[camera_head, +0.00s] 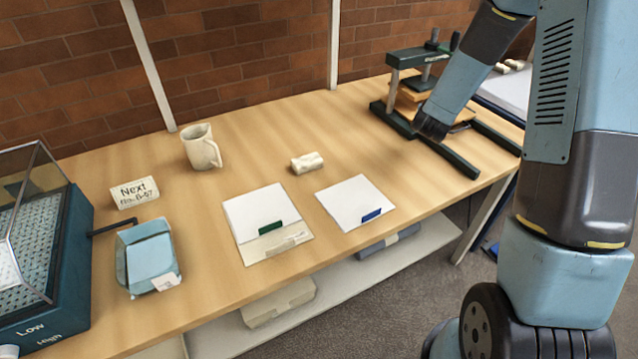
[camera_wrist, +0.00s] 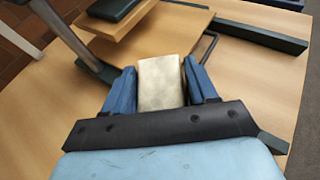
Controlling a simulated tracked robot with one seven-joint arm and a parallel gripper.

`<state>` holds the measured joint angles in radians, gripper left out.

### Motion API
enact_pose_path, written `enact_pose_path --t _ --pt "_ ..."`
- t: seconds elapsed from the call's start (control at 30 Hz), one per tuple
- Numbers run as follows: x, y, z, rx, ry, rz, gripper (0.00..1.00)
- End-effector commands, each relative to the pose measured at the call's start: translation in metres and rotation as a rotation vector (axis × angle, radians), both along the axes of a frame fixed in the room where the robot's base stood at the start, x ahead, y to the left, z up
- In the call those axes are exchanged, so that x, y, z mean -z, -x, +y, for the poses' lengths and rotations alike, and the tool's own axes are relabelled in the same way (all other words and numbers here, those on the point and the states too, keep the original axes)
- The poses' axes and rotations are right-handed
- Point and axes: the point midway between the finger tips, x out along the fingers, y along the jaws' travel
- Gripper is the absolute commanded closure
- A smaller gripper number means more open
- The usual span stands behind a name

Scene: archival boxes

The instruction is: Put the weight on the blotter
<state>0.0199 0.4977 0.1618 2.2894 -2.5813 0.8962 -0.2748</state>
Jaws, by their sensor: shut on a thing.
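My gripper (camera_wrist: 162,78) shows in the wrist view with its blue fingers on both sides of a cream block, which I take for the weight (camera_wrist: 160,88). It also shows in the head view (camera_head: 430,130), low beside the press, with the block hidden there. Whether the block touches anything below it I cannot tell. Two white sheets lie on the table in the head view: one with a green tab (camera_head: 258,205) and one with a blue tab (camera_head: 350,195). Which of them is the blotter I cannot tell. Both sheets are bare apart from their tabs and labels.
The press (camera_head: 415,70) stands at the back right, its dark rails reaching forward. A cream bundle (camera_head: 307,162) lies behind the sheets. A mug (camera_head: 201,147), a sign (camera_head: 134,192), a blue box (camera_head: 147,257) and a clear-lidded case (camera_head: 45,250) stand left.

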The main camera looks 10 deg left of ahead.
Motion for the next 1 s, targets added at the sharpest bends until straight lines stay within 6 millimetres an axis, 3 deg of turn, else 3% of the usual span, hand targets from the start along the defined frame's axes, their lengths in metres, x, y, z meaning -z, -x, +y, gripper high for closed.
enact_pose_path --t 0.33,0.53,0.77,1.0 --pt "0.0 0.001 0.002 0.01 0.0 0.0 0.9" --pt "0.007 0.013 -0.018 0.155 0.0 0.0 0.9" --pt "0.022 0.05 -0.059 0.479 0.001 0.002 0.9" --pt "0.04 0.102 -0.089 0.849 0.004 0.002 0.9"
